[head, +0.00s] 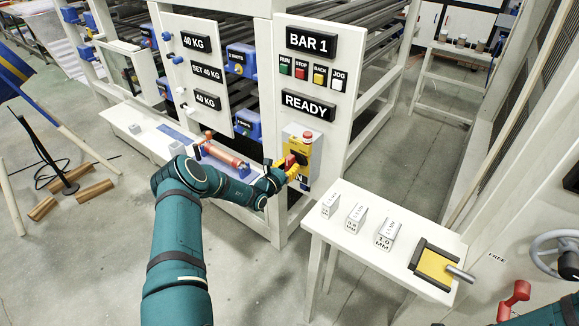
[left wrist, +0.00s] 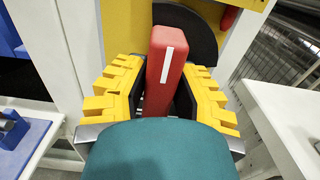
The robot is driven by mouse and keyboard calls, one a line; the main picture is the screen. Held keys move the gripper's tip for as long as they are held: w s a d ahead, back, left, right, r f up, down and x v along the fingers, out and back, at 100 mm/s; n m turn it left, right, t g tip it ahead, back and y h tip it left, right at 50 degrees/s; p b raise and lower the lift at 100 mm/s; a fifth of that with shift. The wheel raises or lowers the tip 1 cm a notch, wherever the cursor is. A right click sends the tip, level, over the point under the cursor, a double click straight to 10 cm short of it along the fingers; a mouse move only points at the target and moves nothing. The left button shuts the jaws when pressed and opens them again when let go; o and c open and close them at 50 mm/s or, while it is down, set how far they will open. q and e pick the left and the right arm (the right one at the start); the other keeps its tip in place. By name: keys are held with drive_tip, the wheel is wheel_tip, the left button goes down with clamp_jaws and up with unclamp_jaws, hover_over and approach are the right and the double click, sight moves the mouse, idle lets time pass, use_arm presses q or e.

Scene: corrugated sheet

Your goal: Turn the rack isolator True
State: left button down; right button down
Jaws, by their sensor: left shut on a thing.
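There the handle (left wrist: 164,78) looks nearly upright in the picture. My left gripper (head: 285,168) is at the isolator, with its yellow ribbed fingers on either side of the handle, shut on it. The fingers partly hide the isolator's lower part in the head view. My right gripper is not visible.
A white side table (head: 340,232) with several small marked blocks and a yellow-and-black device stands right of the isolator. Above it is a panel with RUN, STOP, BACK and JOG buttons (head: 302,71). A red roller (head: 222,154) lies behind my left arm.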

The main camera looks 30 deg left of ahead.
use_arm(q)
drive_tip(key=shift+w+r, duration=0.1)
drive_tip(key=shift+r, duration=0.1)
drive_tip(key=c, duration=0.7)
unclamp_jaws()
drive_tip(key=shift+f, duration=0.1)
drive_tip(key=shift+c, duration=0.2)
drive_tip(key=s, duration=1.2)
drive_tip(key=shift+a, duration=0.45)
